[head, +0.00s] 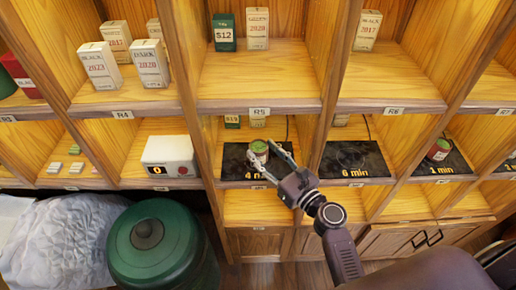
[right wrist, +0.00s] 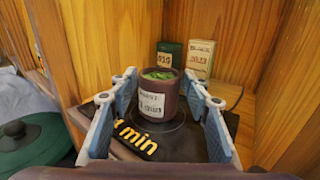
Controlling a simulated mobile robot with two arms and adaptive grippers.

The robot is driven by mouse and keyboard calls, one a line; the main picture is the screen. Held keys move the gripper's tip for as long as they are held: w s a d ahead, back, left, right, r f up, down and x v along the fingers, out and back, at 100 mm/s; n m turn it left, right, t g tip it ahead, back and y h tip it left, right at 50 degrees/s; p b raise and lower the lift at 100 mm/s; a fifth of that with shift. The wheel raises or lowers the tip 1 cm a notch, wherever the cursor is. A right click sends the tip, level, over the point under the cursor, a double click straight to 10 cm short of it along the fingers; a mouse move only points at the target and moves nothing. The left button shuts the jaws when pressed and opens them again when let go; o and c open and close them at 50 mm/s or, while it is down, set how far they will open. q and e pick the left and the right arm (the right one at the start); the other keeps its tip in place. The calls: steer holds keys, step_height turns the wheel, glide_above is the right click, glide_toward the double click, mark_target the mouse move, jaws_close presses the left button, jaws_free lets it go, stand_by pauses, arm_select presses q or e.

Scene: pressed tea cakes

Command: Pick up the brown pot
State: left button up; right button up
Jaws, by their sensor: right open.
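The brown pot (right wrist: 152,104) has green leaves at its top and a white label on its front. It stands upright on a black mat (right wrist: 180,148) marked in minutes, in a shelf compartment. In the head view the pot (head: 259,147) is partly hidden by my right gripper (head: 266,156). My right gripper (right wrist: 160,82) is open, with one finger on each side of the pot. Gaps show between the fingers and the pot in the right wrist view. My left gripper is in neither view.
Behind the pot stand a green box (right wrist: 168,54) and a cream box (right wrist: 200,58). Wooden dividers bound the compartment. To the right are an empty "6 min" mat (head: 371,168) and another pot (head: 438,150) on a "1 min" mat. A green bin (head: 158,250) stands below left.

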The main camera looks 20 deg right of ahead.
mark_target(253, 141)
steer(key=x, duration=0.3)
steer(key=shift+w, duration=0.25)
steer(key=shift+x, duration=2.6)
steer(key=shift+s+a, duration=0.1)
steer(key=shift+c, duration=0.7)
jaws_close()
